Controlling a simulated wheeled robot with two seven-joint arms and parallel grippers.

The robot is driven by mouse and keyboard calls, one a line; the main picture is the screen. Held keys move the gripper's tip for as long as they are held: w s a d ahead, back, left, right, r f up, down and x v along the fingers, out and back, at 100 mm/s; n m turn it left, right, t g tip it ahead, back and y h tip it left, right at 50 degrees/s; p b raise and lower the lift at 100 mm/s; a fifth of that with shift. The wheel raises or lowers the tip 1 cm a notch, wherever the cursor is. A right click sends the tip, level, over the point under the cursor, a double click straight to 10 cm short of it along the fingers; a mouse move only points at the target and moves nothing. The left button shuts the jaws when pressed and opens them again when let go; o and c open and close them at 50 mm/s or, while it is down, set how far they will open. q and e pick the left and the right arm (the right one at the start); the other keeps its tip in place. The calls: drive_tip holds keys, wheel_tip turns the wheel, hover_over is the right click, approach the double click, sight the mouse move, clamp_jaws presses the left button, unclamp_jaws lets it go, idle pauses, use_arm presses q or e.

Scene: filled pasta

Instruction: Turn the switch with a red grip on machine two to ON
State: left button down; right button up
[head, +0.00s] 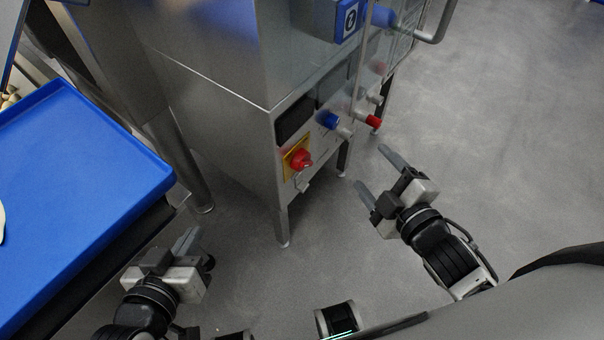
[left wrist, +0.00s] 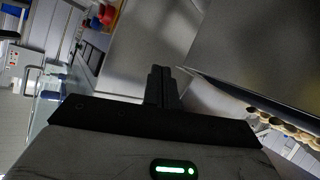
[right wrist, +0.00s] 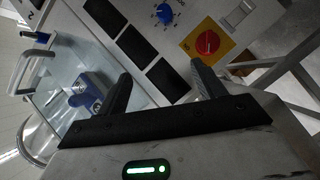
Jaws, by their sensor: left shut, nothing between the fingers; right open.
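Machine two is the steel machine (head: 205,75) with a blue sign (head: 349,18) bearing a 2. On its panel is a red-grip switch (head: 301,159) on a yellow plate; it also shows in the right wrist view (right wrist: 207,43). I cannot read its ON/OFF marks. My right gripper (head: 373,170) is open and empty, to the right of the switch and apart from it. In the right wrist view the fingers (right wrist: 160,72) point toward the panel. My left gripper (head: 188,238) is shut and empty, low between the blue tray and the machine.
A blue knob (head: 328,120) and another red-tipped part (head: 373,120) stick out of the machine near the switch. Dark panels (right wrist: 138,45) sit beside the blue knob. A blue tray (head: 90,150) fills the left. The grey floor (head: 500,130) at right is clear.

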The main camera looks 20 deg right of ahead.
wheel_tip(320, 180, down, 4)
drive_tip(key=w+d+f+n+t+y+b, duration=0.1)
drive_tip(key=d+n+t+y+b, duration=0.15)
drive_tip(key=n+b, duration=0.75)
drive_tip(key=n+g+y+b, duration=0.5)
drive_tip(key=n+y+b, duration=0.15)
drive_tip(key=n, duration=1.65)
approach(309, 164)
drive_tip(key=shift+t+y, duration=0.25)
drive_tip(key=shift+y, duration=0.05)
drive_tip(key=x, duration=0.3)
drive_tip(key=p+x, duration=0.1)
drive_tip(key=x, duration=0.2)
drive_tip(key=p+x, duration=0.1)
drive_tip(key=x, duration=0.2)
drive_tip(key=shift+f, duration=0.3)
use_arm(q)
drive_tip(key=d+f+t+h, duration=0.1)
drive_tip(key=d+f+h, duration=0.2)
drive_tip(key=f, duration=0.4)
drive_tip(key=shift+w+d+t, duration=0.2)
drive_tip(key=shift+d+t, duration=0.2)
drive_tip(key=shift+d, duration=0.1)
use_arm(e)
drive_tip(key=shift+w, duration=0.1)
use_arm(q)
drive_tip(key=shift+f, duration=0.1)
use_arm(e)
drive_tip(key=c, duration=1)
